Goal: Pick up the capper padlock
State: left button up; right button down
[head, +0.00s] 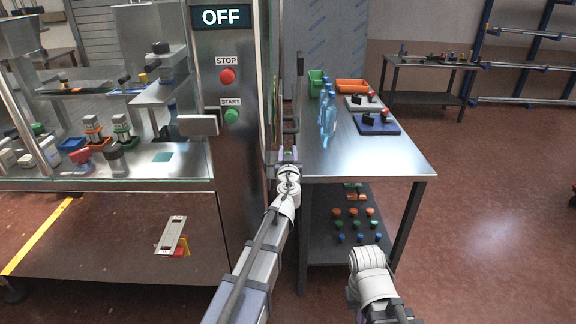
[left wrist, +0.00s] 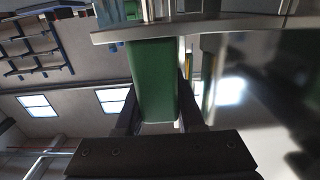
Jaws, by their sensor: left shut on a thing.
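The capper padlock shows as a green block (left wrist: 152,80) between the two dark fingers of my left gripper (left wrist: 156,108) in the left wrist view. The gripper is shut on the padlock, beside the capper cabinet's right edge. A metal plate (left wrist: 110,36) crosses just above the green body; I cannot tell whether the shackle passes through it. My right arm shows at the lower right of the head view, but its gripper is not visible.
The capper cabinet (head: 228,165) has an OFF display and STOP and START buttons. A steel table (head: 390,160) to the right holds blue bottles (head: 328,115), a blue tray (head: 388,126), and green (head: 315,82) and orange (head: 352,86) bins.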

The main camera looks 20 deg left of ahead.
pick_arm(q)
grip_shut()
notch_tip(320, 180, up, 10)
jog(key=p, duration=1)
